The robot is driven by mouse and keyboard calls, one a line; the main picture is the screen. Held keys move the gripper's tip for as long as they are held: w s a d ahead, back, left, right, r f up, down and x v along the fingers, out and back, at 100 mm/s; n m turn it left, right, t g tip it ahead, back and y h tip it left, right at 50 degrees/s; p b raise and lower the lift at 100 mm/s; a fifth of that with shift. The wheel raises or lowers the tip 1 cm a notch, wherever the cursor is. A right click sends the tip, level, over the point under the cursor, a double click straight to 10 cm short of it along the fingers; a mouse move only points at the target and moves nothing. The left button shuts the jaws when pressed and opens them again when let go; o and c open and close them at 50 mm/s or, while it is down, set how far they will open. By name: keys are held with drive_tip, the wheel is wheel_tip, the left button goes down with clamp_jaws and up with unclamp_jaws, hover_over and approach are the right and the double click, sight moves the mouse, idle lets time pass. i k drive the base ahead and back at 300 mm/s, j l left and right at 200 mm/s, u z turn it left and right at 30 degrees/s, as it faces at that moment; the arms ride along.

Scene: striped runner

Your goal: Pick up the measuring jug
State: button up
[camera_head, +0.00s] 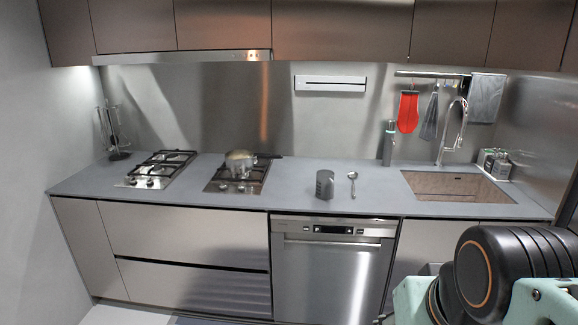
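A small dark grey vessel (325,184) stands upright on the grey counter (290,190), just right of the middle of the picture. It looks most like the measuring jug, but it is too small to make out markings or a spout. My arm shows at the lower right as black and pale green links, well in front of the counter and apart from the vessel. My gripper is not clearly in view, so its fingers cannot be made out.
A ladle-like utensil (352,184) is close to the vessel's right. A pot (239,162) sits on the right-hand hob (225,186). A sink (455,186) and tap (453,125) are to the right. A tall bottle (388,143) stands at the back. The front counter left of the vessel is clear.

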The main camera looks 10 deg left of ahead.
sight(324, 185)
drive_tip(key=i+l, duration=0.1)
drive_tip(key=i, duration=1.25)
drive_tip(key=i+l+u, duration=0.25)
drive_tip(key=i, duration=0.95)
drive_tip(key=i+l+z, duration=0.2)
drive_tip(key=k, duration=0.1)
